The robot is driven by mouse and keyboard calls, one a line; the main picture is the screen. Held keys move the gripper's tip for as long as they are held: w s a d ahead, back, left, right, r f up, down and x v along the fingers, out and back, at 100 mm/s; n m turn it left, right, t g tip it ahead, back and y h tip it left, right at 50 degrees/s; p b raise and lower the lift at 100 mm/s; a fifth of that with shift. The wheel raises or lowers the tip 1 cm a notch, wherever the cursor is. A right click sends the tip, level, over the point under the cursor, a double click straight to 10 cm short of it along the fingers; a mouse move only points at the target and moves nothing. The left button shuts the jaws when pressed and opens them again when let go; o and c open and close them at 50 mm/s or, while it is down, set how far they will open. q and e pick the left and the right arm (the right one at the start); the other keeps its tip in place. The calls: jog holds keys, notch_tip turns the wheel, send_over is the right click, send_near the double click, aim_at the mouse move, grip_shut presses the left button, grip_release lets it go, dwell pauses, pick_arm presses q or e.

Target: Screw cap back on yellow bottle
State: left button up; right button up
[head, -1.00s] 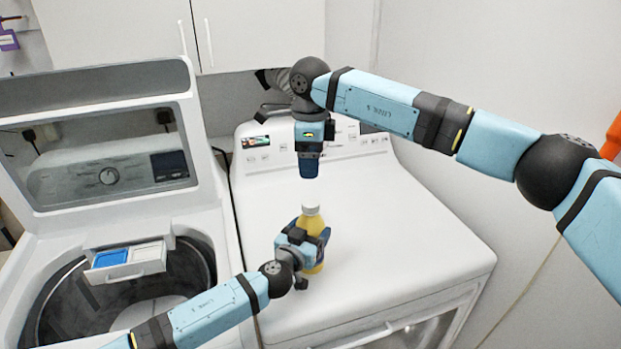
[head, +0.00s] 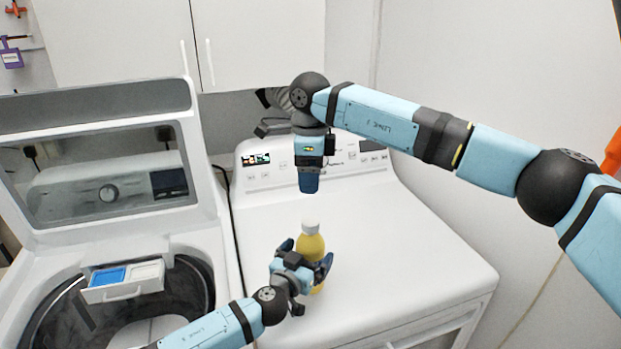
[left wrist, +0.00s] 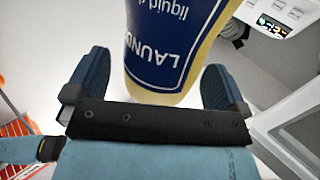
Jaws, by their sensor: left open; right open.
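The yellow bottle (head: 311,246) stands upright on the white dryer top, with a white cap (head: 310,226) at its neck; I cannot tell how tight the cap is. In the left wrist view the bottle's blue and white label (left wrist: 170,45) fills the space beyond the fingers. My left gripper (head: 306,256) is open, with its fingers on either side of the bottle's body; it also shows in the left wrist view (left wrist: 155,88). My right gripper (head: 309,186) points down above the cap, apart from it; its jaws are seen edge-on and nothing shows in them.
The white dryer (head: 400,240) has clear room right of the bottle and a control panel (head: 360,155) behind. At left, the washer (head: 40,265) stands open with its lid raised and a detergent drawer (head: 125,281) showing. Wall cabinets (head: 260,45) hang behind.

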pick_arm(q)
jog(key=b+v, duration=0.1)
jog(key=v, duration=1.1)
jog(key=shift+b, duration=0.4)
